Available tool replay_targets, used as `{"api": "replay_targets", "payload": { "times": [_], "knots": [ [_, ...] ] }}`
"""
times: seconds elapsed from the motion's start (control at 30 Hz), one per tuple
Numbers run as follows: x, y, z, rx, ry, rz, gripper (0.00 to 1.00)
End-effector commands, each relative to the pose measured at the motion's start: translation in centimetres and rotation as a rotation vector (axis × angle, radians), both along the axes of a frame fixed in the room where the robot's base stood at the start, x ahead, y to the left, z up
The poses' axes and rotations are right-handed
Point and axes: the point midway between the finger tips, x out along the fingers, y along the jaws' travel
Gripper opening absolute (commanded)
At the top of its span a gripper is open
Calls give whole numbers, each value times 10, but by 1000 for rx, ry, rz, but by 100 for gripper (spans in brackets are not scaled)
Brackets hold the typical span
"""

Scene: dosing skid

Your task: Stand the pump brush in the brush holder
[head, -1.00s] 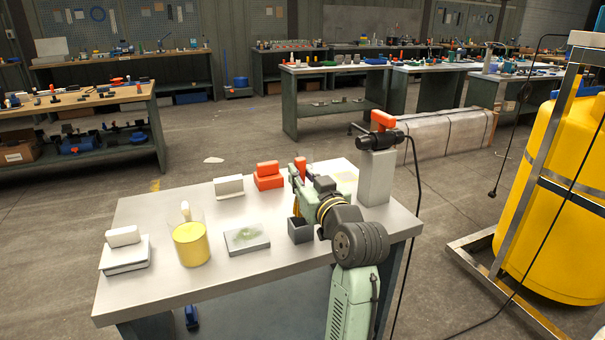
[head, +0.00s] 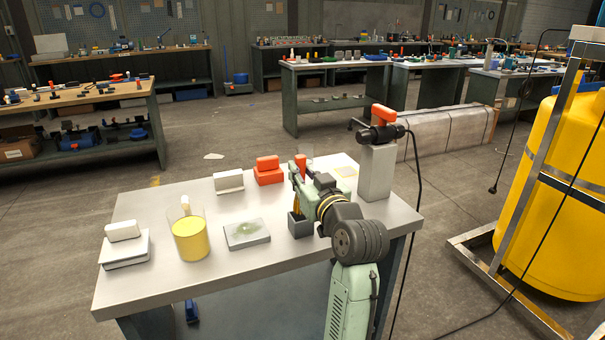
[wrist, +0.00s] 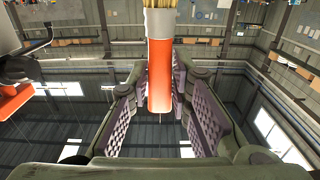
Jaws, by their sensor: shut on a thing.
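The pump brush has an orange-red handle (head: 301,165) and pale yellow bristles (head: 296,207). It is held handle up and bristles down. My gripper (head: 299,180) is shut on the handle, which also shows between the ridged pads in the wrist view (wrist: 160,78). The brush holder (head: 300,228) is a small dark grey open box near the table's front right. The bristles are at its opening in the head view; I cannot tell how far inside they are. My wrist and forearm hide part of the holder's right side.
A grey post with a black and orange valve (head: 381,130) stands right of my gripper. A beaker of yellow liquid (head: 190,238), a grey slab (head: 247,235), a white block (head: 228,182) and a red block (head: 268,172) stand to the left. Bare tabletop lies between them.

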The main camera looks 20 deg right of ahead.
Motion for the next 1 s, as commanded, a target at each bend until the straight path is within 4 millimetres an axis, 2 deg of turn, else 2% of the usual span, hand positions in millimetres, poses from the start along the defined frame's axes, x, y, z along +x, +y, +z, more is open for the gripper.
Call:
{"api": "replay_targets", "payload": {
  "times": [0.7, 1.0],
  "knots": [
    [0, 0, 0, 0, 0, -1, 0],
    [0, 0, -7, 0, 0, 0, 0]
  ]
}}
